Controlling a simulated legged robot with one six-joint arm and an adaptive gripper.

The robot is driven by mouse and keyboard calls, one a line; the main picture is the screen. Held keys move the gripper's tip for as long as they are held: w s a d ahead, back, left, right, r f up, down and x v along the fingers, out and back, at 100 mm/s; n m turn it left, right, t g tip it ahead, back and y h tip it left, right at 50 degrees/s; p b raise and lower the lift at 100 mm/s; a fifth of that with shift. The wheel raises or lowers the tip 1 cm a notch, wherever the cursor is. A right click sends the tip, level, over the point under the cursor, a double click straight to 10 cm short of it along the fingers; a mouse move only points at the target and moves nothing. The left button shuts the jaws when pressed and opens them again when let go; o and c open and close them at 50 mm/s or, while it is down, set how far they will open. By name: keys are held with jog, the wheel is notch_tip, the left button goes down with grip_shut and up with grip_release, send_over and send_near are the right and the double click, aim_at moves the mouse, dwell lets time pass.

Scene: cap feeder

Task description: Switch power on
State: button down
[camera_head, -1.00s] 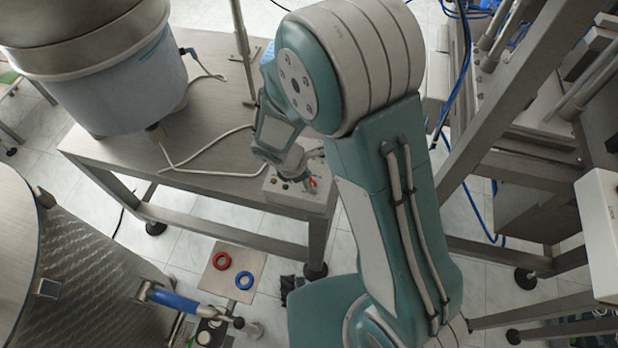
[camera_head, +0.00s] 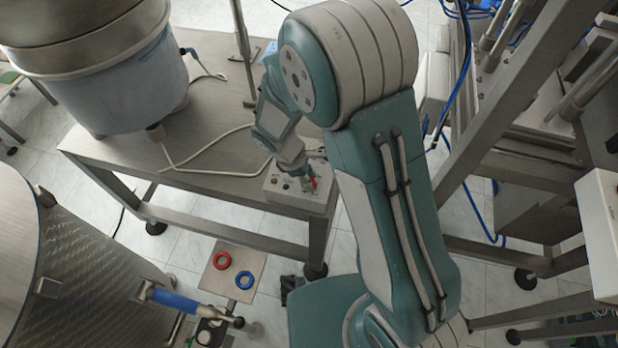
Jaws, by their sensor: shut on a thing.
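A small grey control box (camera_head: 290,201) sits at the front right corner of the steel table. Its top face carries small buttons, among them a green one (camera_head: 286,186) and a red one (camera_head: 275,180). A red switch handle (camera_head: 313,185) is at the right side of the box's top. My gripper (camera_head: 308,183) is at this handle and is shut on it. The fingertips are small in view, and the arm partly covers the area behind the box.
The steel table (camera_head: 215,185) bears a large feeder bowl (camera_head: 115,75) at left, with a white cable (camera_head: 205,155) running across the top. A thin upright post (camera_head: 243,55) stands behind. A steel frame (camera_head: 500,130) is at right. Red and blue rings (camera_head: 233,270) lie on a low plate in front.

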jog(key=m+g, duration=0.1)
jog(key=m, duration=0.3)
jog(key=shift+w+y, duration=0.2)
jog(key=shift+y, duration=0.2)
jog(key=shift+m+g+y, duration=0.4)
jog(key=shift+m+g, duration=0.3)
jog(key=shift+m, duration=1)
jog(key=shift+c, duration=1.6)
grip_release()
jog(key=v, duration=1.1)
jog(key=shift+w+r, duration=0.2)
jog(key=shift+r, duration=0.15)
